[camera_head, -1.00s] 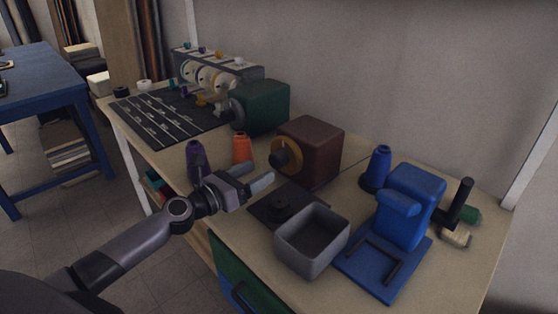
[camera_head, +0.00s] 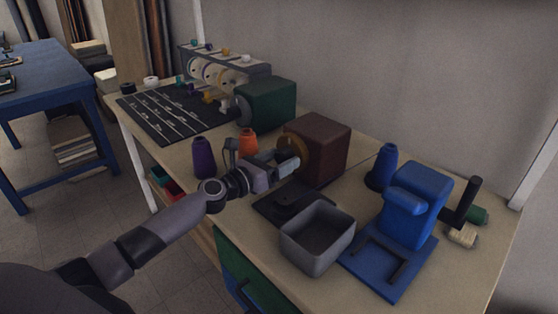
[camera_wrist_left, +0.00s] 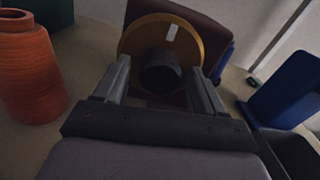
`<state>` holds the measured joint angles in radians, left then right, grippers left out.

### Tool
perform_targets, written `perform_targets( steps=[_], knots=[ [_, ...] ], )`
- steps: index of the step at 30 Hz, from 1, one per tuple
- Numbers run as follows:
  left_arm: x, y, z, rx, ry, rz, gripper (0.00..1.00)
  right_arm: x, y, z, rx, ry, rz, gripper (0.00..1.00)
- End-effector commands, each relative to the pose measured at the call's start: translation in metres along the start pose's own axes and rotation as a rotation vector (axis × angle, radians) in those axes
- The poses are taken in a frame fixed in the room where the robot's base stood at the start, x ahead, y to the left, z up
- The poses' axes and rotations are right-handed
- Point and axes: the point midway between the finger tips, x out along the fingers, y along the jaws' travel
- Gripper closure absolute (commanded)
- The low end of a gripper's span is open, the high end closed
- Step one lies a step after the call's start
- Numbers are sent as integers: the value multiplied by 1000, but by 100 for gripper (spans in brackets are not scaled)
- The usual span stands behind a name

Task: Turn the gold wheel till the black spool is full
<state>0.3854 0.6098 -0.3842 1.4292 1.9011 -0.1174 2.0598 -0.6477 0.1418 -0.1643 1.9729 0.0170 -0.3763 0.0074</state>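The gold wheel (camera_head: 303,141) is on the front of a brown box (camera_head: 330,152). In the left wrist view the wheel (camera_wrist_left: 187,24) faces me, with a pale mark near its top and a dark round hub (camera_wrist_left: 160,75) at its middle. My left gripper (camera_head: 293,158) is at the wheel and hides part of it in the head view. Its fingers (camera_wrist_left: 160,90) are apart, one on each side of the hub; I cannot tell if they touch it. A black spool-like thing (camera_head: 127,88) stands at the table's far left; how full it is cannot be seen. My right gripper is not in view.
An orange cone (camera_head: 248,144) and a purple cone (camera_head: 203,158) stand close to my left arm. A grey bin (camera_head: 318,254) and a dark plate (camera_head: 268,203) are below the gripper. A blue machine (camera_head: 408,213) stands to the right, a green box (camera_head: 267,104) behind.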

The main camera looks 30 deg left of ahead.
Motion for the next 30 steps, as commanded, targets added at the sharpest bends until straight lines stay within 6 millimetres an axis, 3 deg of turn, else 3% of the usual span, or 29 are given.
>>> perform_targets(
  steps=[1, 4, 5, 17, 30],
  knots=[
    [0, 0, 0, 0, 0, 0, 48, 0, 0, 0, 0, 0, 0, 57],
    [0, 0, 0, 0, 0, 0, 80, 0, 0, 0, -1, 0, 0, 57],
    [0, 0, 0, 0, 0, 0, 82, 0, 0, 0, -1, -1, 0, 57],
    [0, 0, -1, 67, 1, 0, 82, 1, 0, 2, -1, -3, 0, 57],
    [0, 1, -1, 421, 0, 0, 82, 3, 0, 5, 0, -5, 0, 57]
  ],
)
